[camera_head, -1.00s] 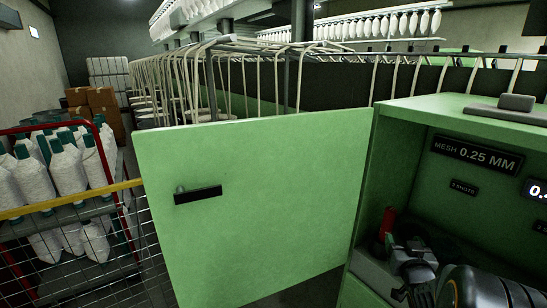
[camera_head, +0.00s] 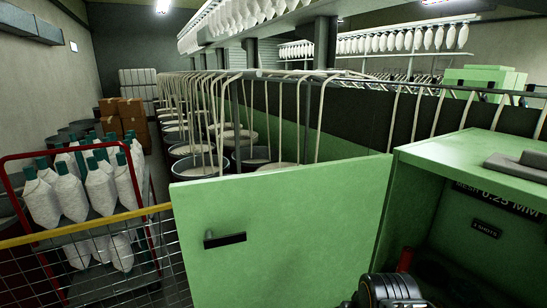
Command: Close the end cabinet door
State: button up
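The green cabinet door (camera_head: 285,230) stands wide open, swung out to the left of the cabinet. A dark handle (camera_head: 225,240) sticks out near its left, free edge. The green end cabinet (camera_head: 480,160) is at the right, with its inside in view and a grey object on its top. My gripper (camera_head: 388,292) shows only in part at the bottom right, in front of the cabinet opening. Its fingers are not clear, so I cannot tell whether it is open or shut. It is apart from the handle.
A wire mesh fence with a yellow top rail (camera_head: 90,225) stands at the left. Behind it is a red-framed cart (camera_head: 8,185) of white yarn cones. Cardboard boxes (camera_head: 122,112) and several round cans (camera_head: 195,170) stand behind the door, beside the spinning machine.

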aim_at(311, 230)
jog(key=z, duration=1.15)
jog(key=k, duration=0.75)
jog(key=u, duration=0.75)
jog(key=k, duration=0.45)
jog(key=u, duration=1.8)
jog(key=i, duration=0.75)
jog(key=u, duration=0.55)
jog(key=i, duration=0.85)
jog(key=z, duration=0.9)
jog(key=i, duration=0.7)
jog(key=z, duration=0.7)
